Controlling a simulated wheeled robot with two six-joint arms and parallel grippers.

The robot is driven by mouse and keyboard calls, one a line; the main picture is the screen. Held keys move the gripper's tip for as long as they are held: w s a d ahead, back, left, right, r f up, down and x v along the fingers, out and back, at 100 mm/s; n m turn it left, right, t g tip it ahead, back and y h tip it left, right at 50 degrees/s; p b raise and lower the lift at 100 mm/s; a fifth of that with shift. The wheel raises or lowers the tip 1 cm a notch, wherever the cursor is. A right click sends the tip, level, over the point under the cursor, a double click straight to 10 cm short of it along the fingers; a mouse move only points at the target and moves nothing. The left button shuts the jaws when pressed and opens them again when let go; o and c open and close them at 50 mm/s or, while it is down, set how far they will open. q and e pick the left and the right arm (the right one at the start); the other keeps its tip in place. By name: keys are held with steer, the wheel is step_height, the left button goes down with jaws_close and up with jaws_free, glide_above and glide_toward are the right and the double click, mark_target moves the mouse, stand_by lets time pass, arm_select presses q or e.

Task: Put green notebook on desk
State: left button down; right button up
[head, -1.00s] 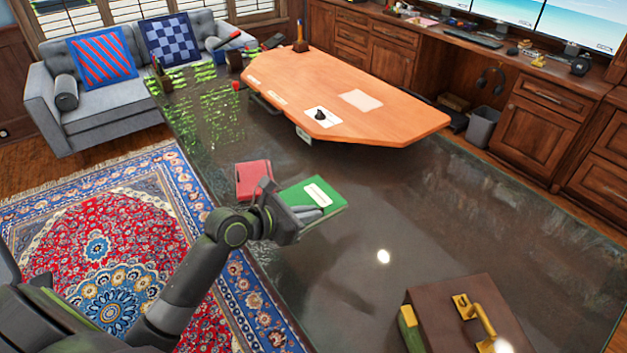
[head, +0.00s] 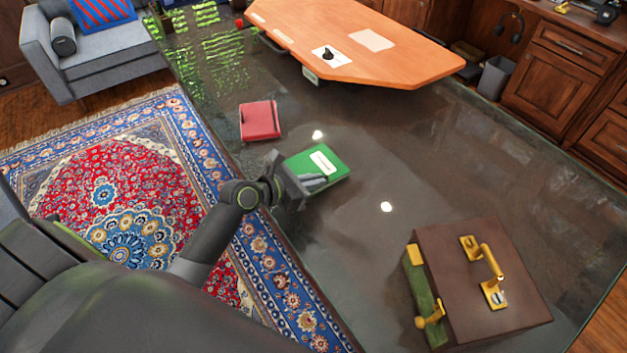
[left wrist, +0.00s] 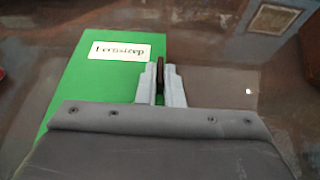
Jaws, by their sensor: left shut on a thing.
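The green notebook (head: 318,165) has a pale label and shows at the middle of the head view, over the dark glossy surface. I cannot tell whether the notebook touches the surface below. The desk appears to be the large dark glossy top (head: 400,150). My right gripper is not in view.
A red book (head: 260,120) lies behind the notebook, to its left. A brown briefcase (head: 485,285) with gold fittings stands at the front right. An orange wooden board (head: 400,60) is at the back. The dark surface between them is clear.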

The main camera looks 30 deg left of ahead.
arm_select(q)
steer(key=c, duration=1.6)
jaws_free()
steer(key=shift+f, duration=0.1)
steer(key=shift+o, duration=0.2)
steer(key=shift+s+a+r, duration=0.1)
steer(key=shift+r, duration=0.1)
steer(key=p+v, duration=0.1)
steer(key=v, duration=1)
steer(key=shift+s+a+r, duration=0.15)
steer(key=shift+s+r, duration=0.05)
steer(key=shift+s, duration=0.1)
